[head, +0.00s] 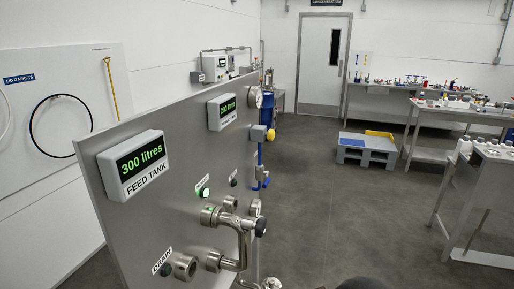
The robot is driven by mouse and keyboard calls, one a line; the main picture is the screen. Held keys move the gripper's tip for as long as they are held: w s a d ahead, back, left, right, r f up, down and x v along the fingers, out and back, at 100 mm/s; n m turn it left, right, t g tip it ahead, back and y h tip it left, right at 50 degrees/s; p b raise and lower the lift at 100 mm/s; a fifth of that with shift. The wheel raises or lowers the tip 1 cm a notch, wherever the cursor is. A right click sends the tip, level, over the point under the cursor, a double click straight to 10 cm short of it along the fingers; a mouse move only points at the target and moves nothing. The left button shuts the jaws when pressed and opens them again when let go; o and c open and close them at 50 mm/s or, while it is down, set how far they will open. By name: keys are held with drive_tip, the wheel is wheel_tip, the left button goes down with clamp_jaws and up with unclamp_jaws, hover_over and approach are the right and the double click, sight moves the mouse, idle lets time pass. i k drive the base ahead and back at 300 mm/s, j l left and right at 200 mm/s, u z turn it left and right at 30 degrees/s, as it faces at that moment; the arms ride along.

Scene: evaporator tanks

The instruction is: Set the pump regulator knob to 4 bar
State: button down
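A grey metal panel (157,215) stands at left centre in the head view, seen at a steep angle. A black knob (261,227) sits on the end of steel pipework on its lower right part. Higher up, a grey and yellow fitting (262,133) stands out by a blue pipe (268,112). A round gauge-like dial (256,97) is near the panel's top right, and another (255,208) is lower. I cannot tell which part is the pump regulator knob, and no bar scale is readable. My gripper is not in view.
Displays on the panel read 300 litres (141,160) over FEED TANK and 200 litres (227,107). Steel pipework (244,245) juts from the panel. Benches with small items line the right. The floor between is clear.

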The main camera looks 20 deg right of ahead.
sight(271, 134)
drive_tip(key=i+l+z, duration=0.1)
drive_tip(key=i+l, duration=0.75)
drive_tip(key=l, duration=0.15)
